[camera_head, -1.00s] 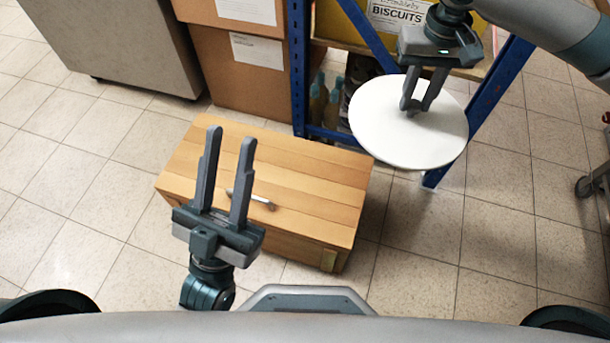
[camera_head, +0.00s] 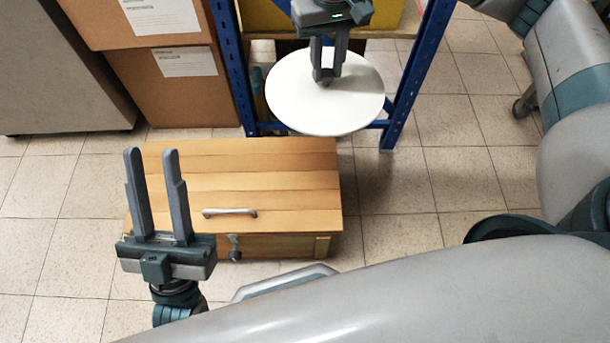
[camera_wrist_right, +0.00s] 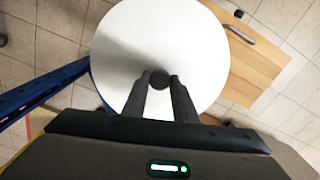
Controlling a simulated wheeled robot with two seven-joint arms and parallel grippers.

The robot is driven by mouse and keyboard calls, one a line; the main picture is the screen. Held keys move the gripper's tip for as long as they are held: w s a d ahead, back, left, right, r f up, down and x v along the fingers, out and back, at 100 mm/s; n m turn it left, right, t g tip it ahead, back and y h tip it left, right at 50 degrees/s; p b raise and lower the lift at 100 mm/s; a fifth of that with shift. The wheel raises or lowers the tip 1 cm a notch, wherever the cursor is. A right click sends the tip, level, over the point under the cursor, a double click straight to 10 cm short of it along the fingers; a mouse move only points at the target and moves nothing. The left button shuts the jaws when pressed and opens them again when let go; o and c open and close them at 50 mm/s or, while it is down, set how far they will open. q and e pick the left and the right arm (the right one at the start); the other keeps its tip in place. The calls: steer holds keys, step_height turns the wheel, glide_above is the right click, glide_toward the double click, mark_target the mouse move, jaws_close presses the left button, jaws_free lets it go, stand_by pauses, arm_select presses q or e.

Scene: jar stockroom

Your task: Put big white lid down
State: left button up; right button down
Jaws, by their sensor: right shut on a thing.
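The big white lid (camera_head: 300,105) is a round white disc with a small dark knob in its middle. My right gripper (camera_head: 326,80) is shut on this knob and holds the lid in the air, roughly level, in front of the blue shelf frame and beyond the wooden chest's far edge. In the right wrist view the lid (camera_wrist_right: 125,50) fills the middle, and the gripper (camera_wrist_right: 160,80) has a finger on each side of the knob. My left gripper (camera_head: 152,155) is open and empty, above the left part of the wooden chest.
The wooden chest (camera_head: 290,175) has a metal handle on its flat, otherwise bare top. A blue shelf frame (camera_head: 408,85) stands behind it. Cardboard boxes (camera_head: 175,95) are stacked at the back left, beside a grey cabinet (camera_head: 50,70). Tiled floor right of the chest is clear.

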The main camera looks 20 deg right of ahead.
steer(key=shift+s+d+f+n, duration=0.2)
steer(key=shift+f+n, duration=0.5)
steer(key=shift+n, duration=0.3)
arm_select(q)
steer(key=shift+d+f+g+p, duration=0.3)
steer(key=shift+d+f+g, duration=0.1)
steer(key=shift+f, duration=0.2)
steer(key=shift+d+f+g+p, duration=0.3)
steer(key=shift+f+g, duration=0.1)
steer(key=shift+f, duration=0.2)
arm_select(e)
steer(key=s+d+f+n, duration=0.2)
steer(key=s+f+n, duration=0.2)
steer(key=n, duration=0.9)
steer(key=s+d+f+n, duration=0.2)
steer(key=s+f+n, duration=0.2)
steer(key=f+n, duration=0.6)
steer(key=n, duration=0.3)
steer(key=shift+s+d+f, duration=0.15)
steer(key=shift+d+f, duration=0.2)
steer(key=shift+f, duration=0.05)
